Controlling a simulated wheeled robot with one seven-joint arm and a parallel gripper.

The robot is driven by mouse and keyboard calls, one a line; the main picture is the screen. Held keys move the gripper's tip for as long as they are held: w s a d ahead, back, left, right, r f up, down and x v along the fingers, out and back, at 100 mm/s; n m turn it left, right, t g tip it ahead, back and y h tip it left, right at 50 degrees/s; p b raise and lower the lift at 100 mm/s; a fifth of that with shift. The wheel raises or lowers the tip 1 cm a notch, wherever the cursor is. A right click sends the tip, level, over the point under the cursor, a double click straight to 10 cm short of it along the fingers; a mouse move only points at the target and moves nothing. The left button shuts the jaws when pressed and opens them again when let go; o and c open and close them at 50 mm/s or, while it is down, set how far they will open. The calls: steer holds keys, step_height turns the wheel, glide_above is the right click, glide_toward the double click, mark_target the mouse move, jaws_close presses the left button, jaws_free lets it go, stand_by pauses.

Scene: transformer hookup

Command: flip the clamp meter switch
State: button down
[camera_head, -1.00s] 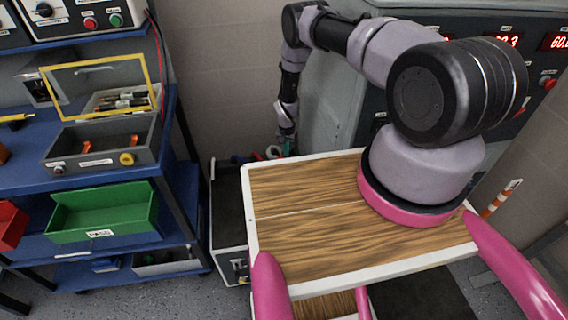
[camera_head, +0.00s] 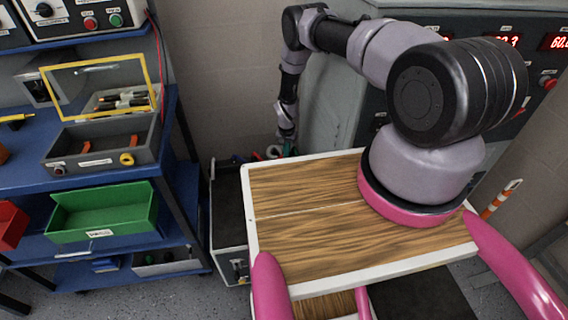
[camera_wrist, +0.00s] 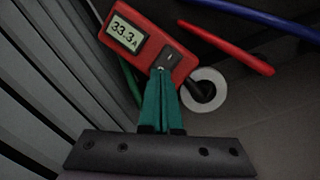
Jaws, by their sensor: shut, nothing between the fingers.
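The clamp meter (camera_wrist: 150,45) is a red box in the wrist view, tilted, with a lit display (camera_wrist: 125,36) reading 33.3 A. A dark switch plate (camera_wrist: 172,57) with a small light mark sits on its face beside the display. My gripper (camera_wrist: 161,70) has teal fingers pressed together. Their tips overlap the lower edge of the switch plate in the picture; I cannot tell whether they touch it. In the head view my gripper (camera_head: 289,149) is small, low behind the wood-topped surface, and the meter cannot be made out clearly.
In the wrist view a white ring (camera_wrist: 221,84) lies beside the meter, with a red rod (camera_wrist: 235,50) and a blue rod (camera_wrist: 262,16). Grey ribbed panelling (camera_wrist: 40,80) is close on the left.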

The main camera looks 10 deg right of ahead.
steer(key=shift+f, duration=0.45)
step_height(320, 180, up, 7)
stand_by(1.0)
stand_by(0.3)
